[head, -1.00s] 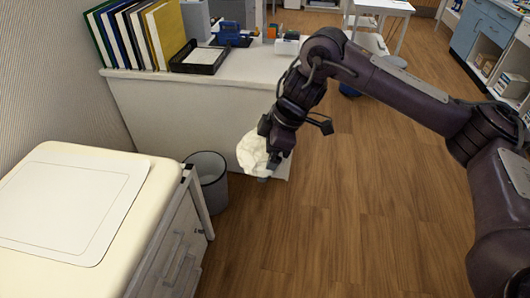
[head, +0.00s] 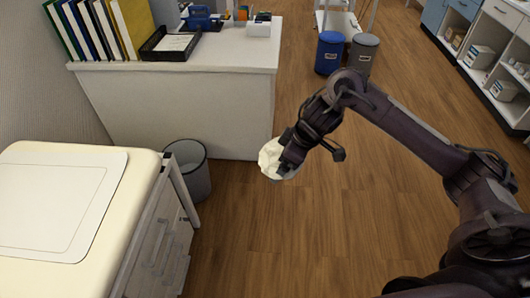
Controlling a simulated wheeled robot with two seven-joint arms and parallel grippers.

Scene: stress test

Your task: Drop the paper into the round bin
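A crumpled white paper (head: 270,158) is held in the air over the wooden floor. My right gripper (head: 283,168) is shut on it, with a dark finger against its near side; the far finger is hidden. A round grey bin (head: 194,177) stands on the floor left of the paper, between the cream-topped cabinet and the white desk. The paper and gripper are apart from this bin. A round blue bin (head: 329,55) and a round grey bin with a lid (head: 360,56) stand farther back. My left gripper is not in view.
A cream-topped drawer cabinet (head: 135,170) fills the left front and partly covers the near grey bin. A white desk (head: 180,105) with binders (head: 100,30) and a black tray (head: 168,48) stands behind. Shelves (head: 490,65) line the back right. Floor in the middle is clear.

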